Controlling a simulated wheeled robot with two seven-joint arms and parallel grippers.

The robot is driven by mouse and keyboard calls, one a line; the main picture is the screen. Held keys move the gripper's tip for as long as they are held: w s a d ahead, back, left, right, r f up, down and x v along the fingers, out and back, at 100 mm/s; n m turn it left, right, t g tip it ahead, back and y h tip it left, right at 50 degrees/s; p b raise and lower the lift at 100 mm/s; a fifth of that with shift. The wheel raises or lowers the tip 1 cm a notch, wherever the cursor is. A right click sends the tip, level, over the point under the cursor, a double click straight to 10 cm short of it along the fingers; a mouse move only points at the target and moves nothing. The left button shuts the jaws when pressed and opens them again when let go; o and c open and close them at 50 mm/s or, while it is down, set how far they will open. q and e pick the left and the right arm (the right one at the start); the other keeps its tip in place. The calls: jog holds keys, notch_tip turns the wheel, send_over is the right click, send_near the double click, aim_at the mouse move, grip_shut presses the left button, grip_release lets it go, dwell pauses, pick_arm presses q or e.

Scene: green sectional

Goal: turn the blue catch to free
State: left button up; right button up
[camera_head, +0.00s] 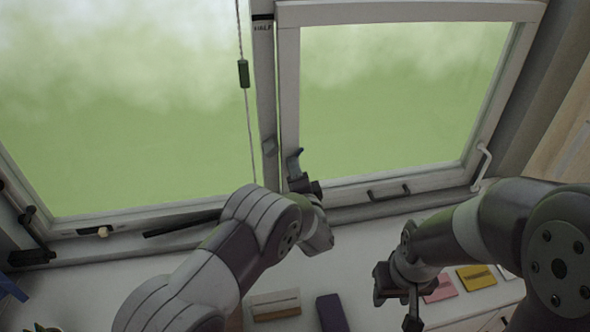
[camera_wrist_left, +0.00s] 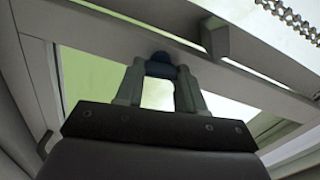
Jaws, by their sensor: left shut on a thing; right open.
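The blue catch (camera_head: 295,165) is on the lower left part of the right window sash (camera_head: 290,95), beside the middle post. Its blue end (camera_wrist_left: 161,68) shows between my left fingers in the left wrist view. My left gripper (camera_head: 303,186) is shut on the catch; its fingers (camera_wrist_left: 160,85) stand on either side of the blue part. The base of the catch is hidden by the gripper in the head view. My right gripper (camera_head: 398,300) is open and empty, low over the sill at the right.
A black handle (camera_head: 388,192) sits on the right sash's bottom rail, and a white handle (camera_head: 482,165) at its right side. A cord with a dark toggle (camera_head: 243,73) hangs left of the post. Pink (camera_head: 441,288) and yellow (camera_head: 476,277) cards lie near my right gripper.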

pick_arm(q)
jog(key=shift+f+m, duration=0.1)
jog(key=shift+m, duration=0.9)
jog(key=o, duration=1)
jog(key=shift+o, duration=0.2)
jog(key=s+d+b, duration=0.2)
jog(key=s+b, duration=0.1)
jog(key=s, duration=0.9)
jog(key=shift+s+d, duration=0.25)
